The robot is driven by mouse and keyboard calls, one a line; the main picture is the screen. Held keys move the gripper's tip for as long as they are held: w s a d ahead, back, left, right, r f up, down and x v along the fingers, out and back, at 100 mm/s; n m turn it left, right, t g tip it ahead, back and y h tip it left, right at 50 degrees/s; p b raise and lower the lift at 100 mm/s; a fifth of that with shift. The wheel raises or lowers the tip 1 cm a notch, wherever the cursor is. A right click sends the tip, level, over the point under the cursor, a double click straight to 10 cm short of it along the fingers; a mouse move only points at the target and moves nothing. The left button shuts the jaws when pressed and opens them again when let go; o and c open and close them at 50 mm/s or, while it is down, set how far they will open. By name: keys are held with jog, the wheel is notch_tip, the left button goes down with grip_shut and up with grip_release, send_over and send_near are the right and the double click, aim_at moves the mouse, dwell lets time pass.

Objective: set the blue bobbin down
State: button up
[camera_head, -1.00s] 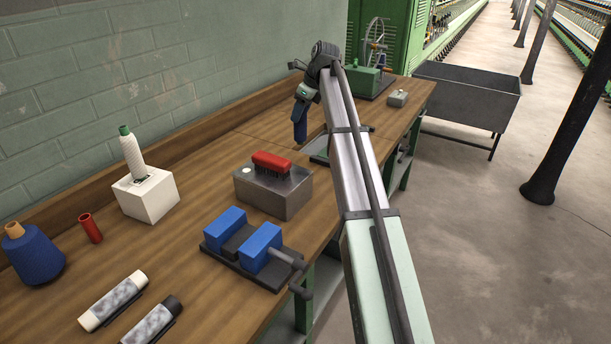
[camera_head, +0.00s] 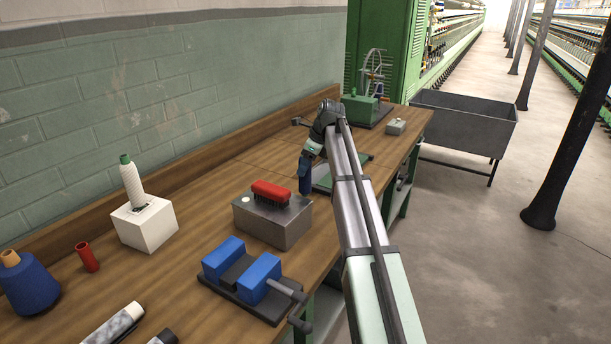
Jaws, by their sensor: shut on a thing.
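My gripper (camera_head: 309,165) is shut on the blue bobbin (camera_head: 305,184). The bobbin is a slim dark blue piece that hangs nearly upright below the jaws. In the picture its lower end is by the back right corner of a grey metal block (camera_head: 285,228). I cannot tell whether it touches the block or the bench behind it. My wrist partly hides the jaws.
The wooden bench (camera_head: 215,265) carries a red brush (camera_head: 271,192) on the block, a blue-jawed vise (camera_head: 243,277), a white block (camera_head: 145,226) holding a white cone, a red tube (camera_head: 87,257) and a blue yarn cone (camera_head: 28,287). Bare wood lies left of the metal block.

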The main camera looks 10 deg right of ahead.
aim_at(306, 174)
jog(key=shift+f, duration=1.7)
jog(key=shift+f, duration=0.1)
jog(key=o, duration=1.1)
jog(key=v, duration=1.2)
jog(key=shift+a, duration=0.1)
